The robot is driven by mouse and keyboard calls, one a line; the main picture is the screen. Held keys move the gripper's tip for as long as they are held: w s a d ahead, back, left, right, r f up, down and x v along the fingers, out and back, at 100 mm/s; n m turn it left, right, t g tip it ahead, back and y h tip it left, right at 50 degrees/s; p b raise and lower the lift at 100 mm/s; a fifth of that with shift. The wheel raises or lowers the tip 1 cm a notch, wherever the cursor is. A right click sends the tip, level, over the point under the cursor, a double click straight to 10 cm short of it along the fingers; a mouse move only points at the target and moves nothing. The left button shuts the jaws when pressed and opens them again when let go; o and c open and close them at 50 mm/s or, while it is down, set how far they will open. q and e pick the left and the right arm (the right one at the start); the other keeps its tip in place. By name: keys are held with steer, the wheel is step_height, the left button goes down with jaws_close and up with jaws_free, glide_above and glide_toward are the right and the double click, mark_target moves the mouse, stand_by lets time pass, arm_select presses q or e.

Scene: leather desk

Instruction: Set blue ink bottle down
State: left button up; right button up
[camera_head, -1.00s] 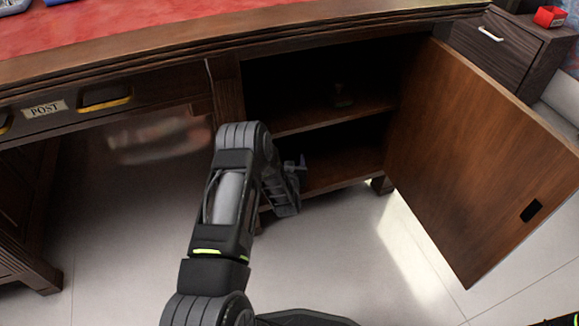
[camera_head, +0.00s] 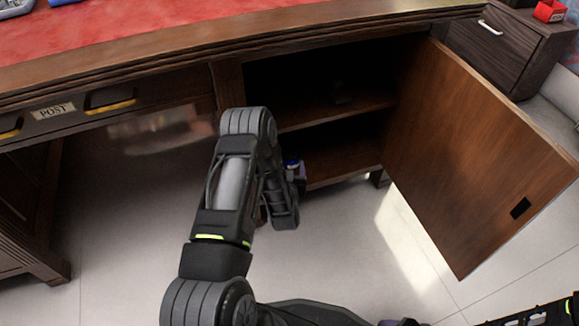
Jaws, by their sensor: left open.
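A small thing with a blue top (camera_head: 291,163), which looks like the blue ink bottle, shows at the left front of the lower shelf (camera_head: 345,163) in the open cabinet. It is mostly hidden behind my left arm. My left gripper (camera_head: 299,178) is open and right beside it; the fingers are small, dark and partly hidden by the wrist. I cannot tell whether they touch the bottle.
The cabinet door (camera_head: 480,150) stands wide open on the right. The red-topped desk (camera_head: 200,30) is above. The rest of the lower shelf looks clear.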

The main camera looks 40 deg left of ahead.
arm_select(q)
steer(key=s+d+f+m+g+h, duration=0.1)
steer(key=s+d+f+g+h, duration=0.15)
steer(key=d, duration=0.45)
steer(key=s+d+f+g+h, duration=0.1)
steer(key=s+d+f+h, duration=0.2)
steer(key=d, duration=0.5)
steer(key=s+d+f+m+g+h, duration=0.1)
steer(key=s+d+g+h, duration=0.15)
steer(key=s+d, duration=0.35)
steer(key=s+d+r+m+g+h, duration=0.1)
steer(key=s+d+m+g+h, duration=0.1)
steer(key=s+d, duration=1.1)
steer(key=s+g+h, duration=0.1)
steer(key=s+g, duration=0.1)
steer(key=shift+r+g+h, duration=0.3)
steer(key=shift+r, duration=0.05)
steer(key=shift+c, duration=0.4)
